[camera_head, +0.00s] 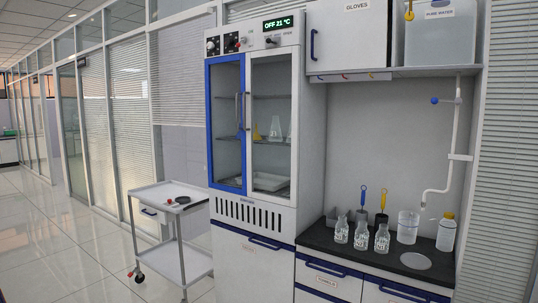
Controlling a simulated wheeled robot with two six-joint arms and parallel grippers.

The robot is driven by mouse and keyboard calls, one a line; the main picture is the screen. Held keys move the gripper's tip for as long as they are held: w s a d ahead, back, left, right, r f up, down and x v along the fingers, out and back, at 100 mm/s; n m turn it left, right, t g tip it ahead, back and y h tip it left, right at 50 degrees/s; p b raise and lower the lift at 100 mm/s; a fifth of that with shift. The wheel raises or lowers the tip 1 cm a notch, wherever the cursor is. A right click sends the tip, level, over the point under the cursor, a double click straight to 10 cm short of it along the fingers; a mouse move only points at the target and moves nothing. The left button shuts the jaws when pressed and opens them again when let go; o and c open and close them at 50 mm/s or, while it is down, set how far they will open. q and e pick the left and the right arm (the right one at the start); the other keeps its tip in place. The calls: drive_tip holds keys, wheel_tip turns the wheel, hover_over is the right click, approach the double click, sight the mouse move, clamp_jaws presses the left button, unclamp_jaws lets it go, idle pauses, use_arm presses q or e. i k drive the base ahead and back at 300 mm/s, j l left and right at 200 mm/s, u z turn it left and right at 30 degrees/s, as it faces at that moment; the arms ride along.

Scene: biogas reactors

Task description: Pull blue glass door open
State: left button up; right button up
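The blue-framed glass door (227,126) is the left door of the tall white cabinet (310,130). It looks shut, and its vertical handle (238,111) is at its right edge. A white-framed glass door (271,125) is beside it on the right, also looking shut, with its own handle (247,111). Through the glass I see shelves with a yellow flask (274,128), clear glassware and a white tray (270,182). Neither of my grippers shows in the head view.
A white cart (172,196) with small items on top stands left of the cabinet. A dark counter (330,243) to the right holds bottles (361,236) and a beaker (407,228). The tiled floor (60,260) at left is clear.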

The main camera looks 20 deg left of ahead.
sight(241, 56)
drive_tip(key=i+l, duration=0.15)
drive_tip(key=i, duration=0.2)
drive_tip(key=i+l, duration=0.2)
drive_tip(key=i, duration=0.2)
drive_tip(key=i+l+u, duration=0.1)
drive_tip(key=i, duration=0.25)
drive_tip(key=l, duration=0.05)
